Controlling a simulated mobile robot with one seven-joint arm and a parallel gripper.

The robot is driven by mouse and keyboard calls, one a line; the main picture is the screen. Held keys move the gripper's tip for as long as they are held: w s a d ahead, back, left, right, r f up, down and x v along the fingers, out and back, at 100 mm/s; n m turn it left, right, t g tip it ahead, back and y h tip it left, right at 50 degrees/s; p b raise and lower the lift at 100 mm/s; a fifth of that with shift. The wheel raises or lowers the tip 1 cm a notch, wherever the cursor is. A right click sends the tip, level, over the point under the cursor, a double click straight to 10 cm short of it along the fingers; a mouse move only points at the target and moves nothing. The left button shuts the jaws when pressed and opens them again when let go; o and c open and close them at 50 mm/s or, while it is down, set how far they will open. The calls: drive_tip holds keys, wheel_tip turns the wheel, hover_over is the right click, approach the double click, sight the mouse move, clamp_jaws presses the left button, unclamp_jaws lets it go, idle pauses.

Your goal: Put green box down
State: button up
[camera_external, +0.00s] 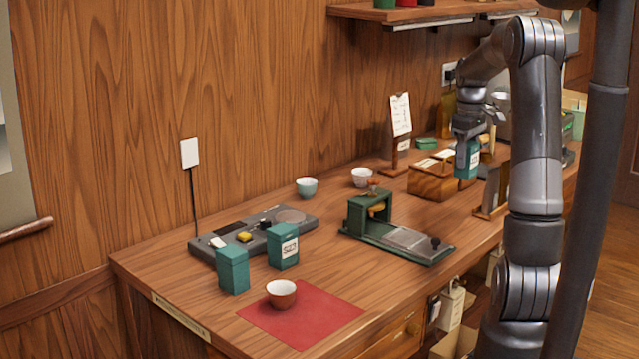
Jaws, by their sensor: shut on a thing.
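A green box (467,161) with a pale label hangs upright under my gripper (468,138), which is shut on its top. The box is beside the right end of a wooden box (432,182) holding paper slips, at the far right part of the table. I cannot tell whether its bottom touches the table. Two similar green boxes stand at the near left: a plain-faced one (232,271) and a labelled one (283,248).
A brown cup (281,294) sits on a red mat (318,312). A card holder (400,130) stands behind. Bare wood lies mid-table.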

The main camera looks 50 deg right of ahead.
drive_tip(key=r, duration=0.4)
drive_tip(key=shift+w+a+r, duration=0.15)
drive_tip(key=shift+w+r, duration=0.05)
drive_tip(key=shift+r, duration=0.15)
drive_tip(key=w+a+n, duration=0.1)
drive_tip(key=w+a, duration=0.3)
drive_tip(key=a, duration=0.3)
drive_tip(key=w+a+n, duration=0.2)
drive_tip(key=w+a, duration=0.3)
drive_tip(key=a, duration=0.2)
drive_tip(key=w+a+n, duration=0.2)
drive_tip(key=w+a, duration=0.2)
drive_tip(key=a, duration=0.3)
drive_tip(key=shift+w+a+f, duration=0.15)
drive_tip(key=shift+w+a, duration=0.1)
drive_tip(key=w+a+n, duration=0.3)
drive_tip(key=a, duration=1.1)
drive_tip(key=shift+s+d+f, duration=0.1)
drive_tip(key=shift+d+f, duration=0.1)
drive_tip(key=shift+f, duration=3.75)
drive_tip(key=shift+s+d+f, duration=0.1)
drive_tip(key=shift+d+f, duration=0.05)
drive_tip(key=shift+f, duration=3.8)
